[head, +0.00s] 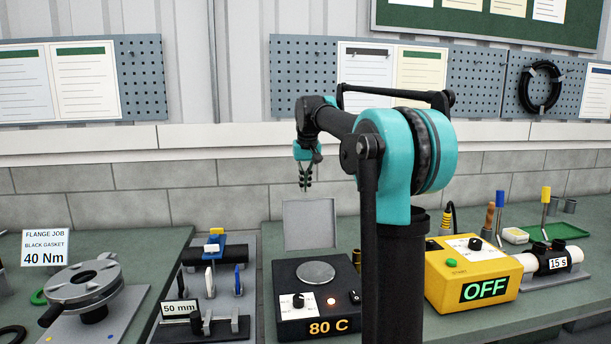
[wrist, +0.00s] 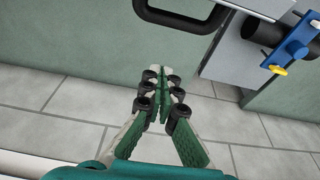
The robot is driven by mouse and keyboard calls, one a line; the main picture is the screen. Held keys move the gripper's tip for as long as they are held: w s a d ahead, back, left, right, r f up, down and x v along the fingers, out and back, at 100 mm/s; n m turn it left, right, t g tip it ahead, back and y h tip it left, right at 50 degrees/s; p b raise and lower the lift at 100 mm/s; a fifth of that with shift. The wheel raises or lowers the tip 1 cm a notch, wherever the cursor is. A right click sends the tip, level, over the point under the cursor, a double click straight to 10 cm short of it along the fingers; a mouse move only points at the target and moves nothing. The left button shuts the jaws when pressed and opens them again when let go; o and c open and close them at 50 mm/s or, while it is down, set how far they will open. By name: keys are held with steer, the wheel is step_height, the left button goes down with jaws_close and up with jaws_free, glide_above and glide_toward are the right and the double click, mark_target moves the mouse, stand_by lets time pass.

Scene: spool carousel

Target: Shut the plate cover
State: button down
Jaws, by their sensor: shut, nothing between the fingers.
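The plate cover (head: 310,225) is a thin grey square panel. It stands upright, open, at the back of a black heater box (head: 330,322) that reads "80 C". The round grey plate (head: 316,273) on top of the box is uncovered. My gripper (head: 306,186) hangs in the air, pointing down, just above the cover's top edge in the picture; how far it is from the cover in depth I cannot tell. In the wrist view, my gripper (wrist: 162,82) has its green-padded fingers shut together and empty. The cover is not clearly visible in the wrist view.
A pipe cutting fixture with a blue clamp (head: 206,248) stands left of the heater. A yellow box reading "OFF" (head: 472,275) is to its right, past my arm. A flange (head: 88,284) lies far left. The wrist view shows a black loop handle (wrist: 185,24) and tiled surface.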

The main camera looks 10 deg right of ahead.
steer(key=s+f, duration=0.3)
steer(key=shift+s, duration=0.1)
stand_by(0.3)
